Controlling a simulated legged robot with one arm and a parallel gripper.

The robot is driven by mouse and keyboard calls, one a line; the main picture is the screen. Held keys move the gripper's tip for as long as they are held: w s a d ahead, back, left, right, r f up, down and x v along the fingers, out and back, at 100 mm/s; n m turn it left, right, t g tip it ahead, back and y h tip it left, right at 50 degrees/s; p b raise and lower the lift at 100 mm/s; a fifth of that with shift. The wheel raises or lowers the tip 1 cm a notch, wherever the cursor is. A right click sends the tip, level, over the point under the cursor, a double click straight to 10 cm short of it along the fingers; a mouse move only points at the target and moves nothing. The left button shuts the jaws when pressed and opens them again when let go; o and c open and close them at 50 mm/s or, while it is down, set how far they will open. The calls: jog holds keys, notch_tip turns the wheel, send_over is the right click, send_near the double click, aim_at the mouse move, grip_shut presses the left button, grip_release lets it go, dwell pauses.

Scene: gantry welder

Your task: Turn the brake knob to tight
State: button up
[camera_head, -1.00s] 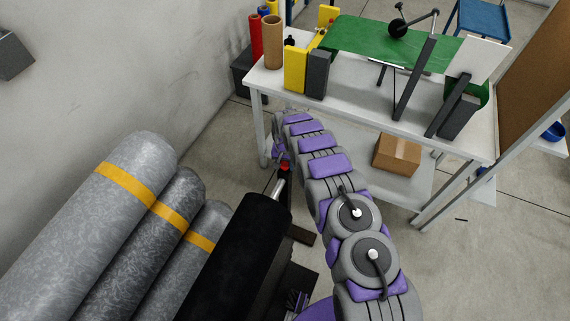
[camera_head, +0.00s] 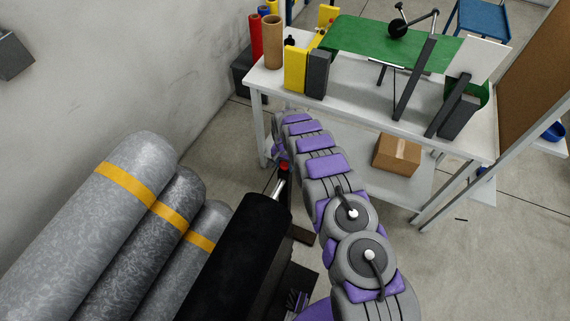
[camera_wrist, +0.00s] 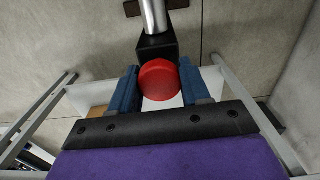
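The red brake knob (camera_wrist: 159,80) sits at the end of a black block (camera_wrist: 157,46) on a silver shaft (camera_wrist: 154,16). In the wrist view it lies between the two blue fingers of my gripper (camera_wrist: 160,88), whose inner faces meet its left and right edges. In the head view the red knob (camera_head: 284,166) shows small at the top of the silver shaft (camera_head: 279,182), above a black cylinder (camera_head: 249,235). My arm reaches past it on the right and bends back toward it. The fingers are hard to make out there. No tight marking is legible.
Several grey cylinders with yellow bands (camera_head: 125,185) stand at the left. A white workbench (camera_head: 375,95) with a green sheet (camera_head: 375,45) is behind the arm, and a cardboard box (camera_head: 397,153) lies on its lower shelf. Open floor lies at the right.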

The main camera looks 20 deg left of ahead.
jog(key=o, duration=0.3)
jog(key=shift+a+f, duration=0.1)
jog(key=shift+a, duration=0.05)
notch_tip(320, 180, up, 17)
jog(key=p, duration=0.2)
dwell(0.7)
